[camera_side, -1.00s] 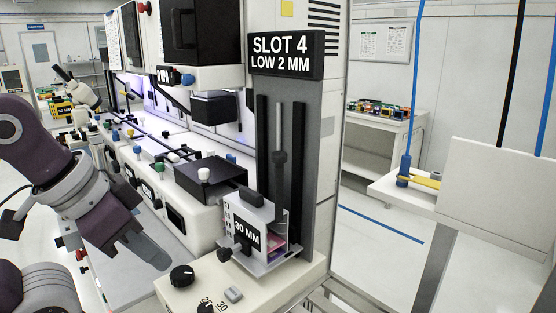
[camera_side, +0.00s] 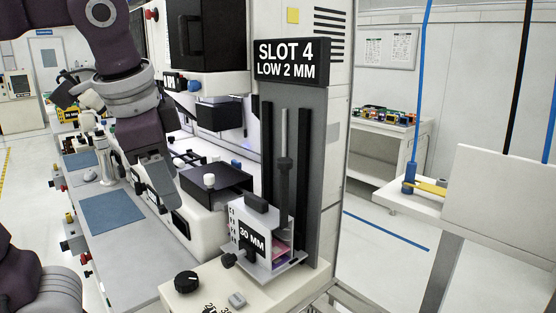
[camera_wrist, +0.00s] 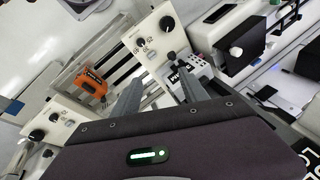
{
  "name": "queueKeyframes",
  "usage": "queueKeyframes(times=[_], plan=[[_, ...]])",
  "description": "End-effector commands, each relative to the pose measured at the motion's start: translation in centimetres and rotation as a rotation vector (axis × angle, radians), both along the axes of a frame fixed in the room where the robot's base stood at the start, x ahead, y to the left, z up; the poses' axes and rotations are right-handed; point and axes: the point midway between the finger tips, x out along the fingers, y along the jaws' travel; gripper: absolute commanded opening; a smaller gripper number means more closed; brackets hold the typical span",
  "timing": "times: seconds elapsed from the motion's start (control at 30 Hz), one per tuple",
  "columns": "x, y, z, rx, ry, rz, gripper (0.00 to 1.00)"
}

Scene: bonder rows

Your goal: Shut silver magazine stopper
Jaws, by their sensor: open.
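A silver magazine (camera_side: 280,262) with a black "30 MM" label (camera_side: 251,241) sits at the foot of the slot 4 tower. It is open on its right side, where pink and purple contents show. A dark block (camera_side: 256,202) is on its top and a dark knob (camera_side: 228,260) is at its lower front left; I cannot tell which part is the stopper or how it stands. My gripper (camera_side: 168,205) is left of the magazine, pointing down and apart from it. In the wrist view my gripper (camera_wrist: 160,92) is open and empty, with the magazine's label (camera_wrist: 181,72) beyond the right finger.
A black rotary knob (camera_side: 186,282) and a grey button (camera_side: 237,299) are on the cream panel before the magazine. The wrist view shows an orange object (camera_wrist: 92,83) at left.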

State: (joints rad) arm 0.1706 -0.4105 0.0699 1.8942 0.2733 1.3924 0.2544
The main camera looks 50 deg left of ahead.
Motion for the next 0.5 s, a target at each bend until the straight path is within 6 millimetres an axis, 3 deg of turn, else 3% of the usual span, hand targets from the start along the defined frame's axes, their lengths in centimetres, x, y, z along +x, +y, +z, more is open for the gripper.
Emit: queueKeyframes(times=[0.13, 0.27, 0.4, 0.5], plan=[[6.1, 2.9, -1.0, 0.355, 0.261, -0.288, 0.52], [13.4, 3.6, -1.2, 0.788, 0.568, -0.571, 0.52], [20.5, -0.4, -0.1, 1.269, 0.893, -0.77, 0.52], [23.0, -4.1, 0.6, 1.5, 1.04, -0.808, 0.52]])
